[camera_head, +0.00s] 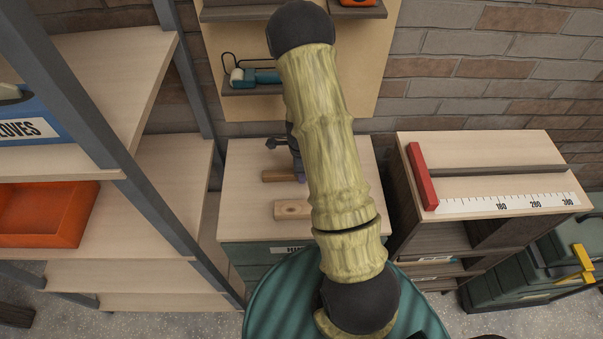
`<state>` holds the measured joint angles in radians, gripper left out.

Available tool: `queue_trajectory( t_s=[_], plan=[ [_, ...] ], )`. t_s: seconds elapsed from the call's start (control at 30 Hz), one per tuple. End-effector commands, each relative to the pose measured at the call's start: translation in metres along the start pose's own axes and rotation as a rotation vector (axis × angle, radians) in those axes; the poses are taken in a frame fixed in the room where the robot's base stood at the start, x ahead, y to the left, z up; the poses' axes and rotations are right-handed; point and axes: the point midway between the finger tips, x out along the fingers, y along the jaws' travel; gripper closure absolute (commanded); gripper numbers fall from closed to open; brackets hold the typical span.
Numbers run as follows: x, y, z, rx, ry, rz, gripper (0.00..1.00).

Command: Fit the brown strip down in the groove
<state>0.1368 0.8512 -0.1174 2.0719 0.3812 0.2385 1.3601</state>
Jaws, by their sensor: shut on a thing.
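A brown strip (277,176) shows at the end of my gripper (299,172), over the wooden top of the cabinet in the middle. Its right part is hidden behind my gripper and arm. My gripper is shut on it, though the fingers are small and mostly covered by my arm. A lighter wooden block (292,210) lies on the same top, nearer to me than the strip. I cannot make out a groove clearly, nor whether the strip touches anything below it.
The middle cabinet top (245,160) is bare at its left. A right cabinet carries a red stop (421,177), a dark rail (500,170) and a white scale (500,204). A shelf rack with an orange bin (45,230) stands at left. A pegboard (352,80) rises behind.

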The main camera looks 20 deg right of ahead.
Motion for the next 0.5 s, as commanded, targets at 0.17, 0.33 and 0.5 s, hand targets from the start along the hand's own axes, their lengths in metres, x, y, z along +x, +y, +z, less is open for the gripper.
queue_trajectory(
  t_s=[0.17,0.33,0.5],
  plan=[
    [-0.004,-0.001,0.000,0.000,0.000,-0.002,0.99],
    [-0.021,-0.001,0.001,-0.001,0.000,-0.005,0.99],
    [-0.051,-0.001,0.001,-0.002,-0.001,-0.005,0.99]
  ],
)
